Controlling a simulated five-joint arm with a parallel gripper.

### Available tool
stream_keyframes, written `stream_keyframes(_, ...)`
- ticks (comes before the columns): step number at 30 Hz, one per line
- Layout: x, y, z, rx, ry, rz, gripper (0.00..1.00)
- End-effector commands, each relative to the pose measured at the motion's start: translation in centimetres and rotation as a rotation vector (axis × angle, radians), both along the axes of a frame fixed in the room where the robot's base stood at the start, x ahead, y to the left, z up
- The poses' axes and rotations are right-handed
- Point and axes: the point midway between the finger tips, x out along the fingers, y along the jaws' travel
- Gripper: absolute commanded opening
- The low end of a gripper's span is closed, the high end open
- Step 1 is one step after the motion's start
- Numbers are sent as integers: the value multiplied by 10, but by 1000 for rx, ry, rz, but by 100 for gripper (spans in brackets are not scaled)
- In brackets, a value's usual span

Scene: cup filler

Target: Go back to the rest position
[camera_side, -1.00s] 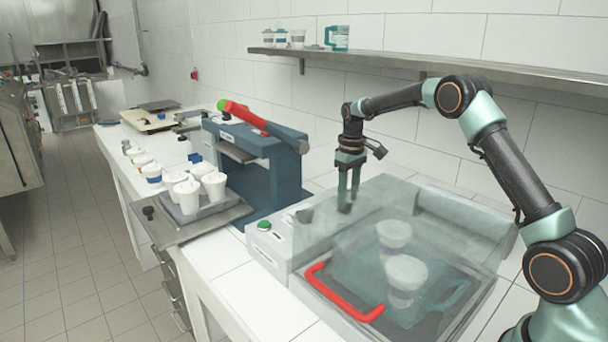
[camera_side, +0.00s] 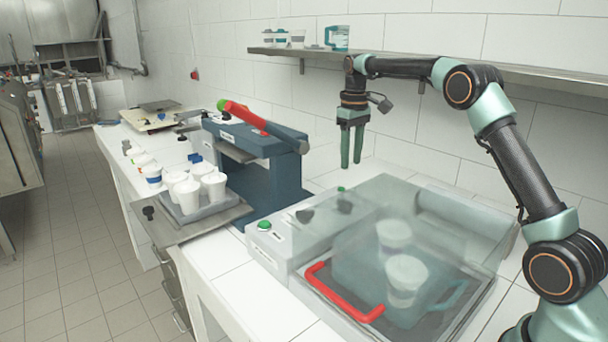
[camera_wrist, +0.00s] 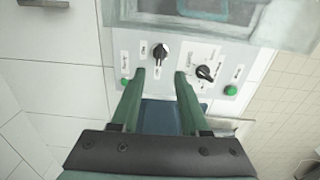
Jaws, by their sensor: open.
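My gripper (camera_side: 352,148) hangs fingers down in the side view, in free air above the back of the machine with the clear lid. It holds nothing. In the wrist view its two green fingers (camera_wrist: 158,88) stand apart with a gap between them. Beyond the fingertips, the wrist view shows a control panel (camera_wrist: 180,62) with two black knobs and green buttons. No contact between the fingers and the panel is visible.
The clear-lidded machine (camera_side: 281,262) has a red handle (camera_side: 340,295), with cups (camera_side: 404,274) seen under its lid. A blue press (camera_side: 262,165) and a tray of white cups (camera_side: 215,208) stand to the left. A wall shelf (camera_side: 400,62) runs close behind my arm.

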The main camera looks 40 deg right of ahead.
Motion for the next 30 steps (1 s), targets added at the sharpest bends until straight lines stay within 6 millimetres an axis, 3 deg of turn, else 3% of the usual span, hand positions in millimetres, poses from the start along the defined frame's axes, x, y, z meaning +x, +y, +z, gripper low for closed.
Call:
stream_keyframes(8,-16,25,30,-16,-59,2,45)
stream_keyframes(12,-39,50,52,-27,-121,0,45)
stream_keyframes(18,-80,83,71,-36,-212,-3,45)
stream_keyframes(24,-127,112,74,-33,-303,-6,45)
stream_keyframes(30,-175,135,60,-22,-392,-9,45)
